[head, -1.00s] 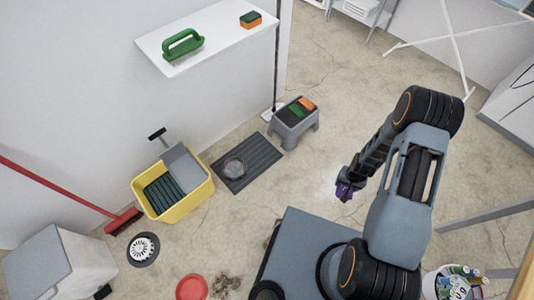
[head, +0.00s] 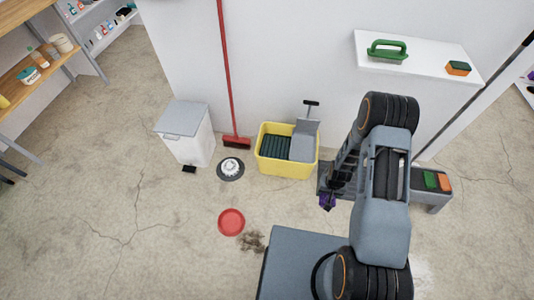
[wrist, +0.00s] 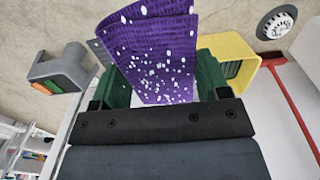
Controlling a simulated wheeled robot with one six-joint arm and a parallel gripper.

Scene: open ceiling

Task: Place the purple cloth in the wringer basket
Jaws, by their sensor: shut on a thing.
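The purple cloth (wrist: 158,55), with white specks, is held between the two green fingers of my gripper (wrist: 155,80) in the wrist view. The wringer basket (head: 275,147), dark and ribbed, sits in the left part of the yellow bucket (head: 285,169) by the wall. A grey press plate and handle (head: 304,140) stand at its right. The cloth is apart from the bucket.
A red broom (head: 228,90), a white bin (head: 190,135), a floor drain (head: 231,168) and a red dish (head: 231,222) are at the left. A wall shelf (head: 415,62) juts out above. Floor lies clear at the left.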

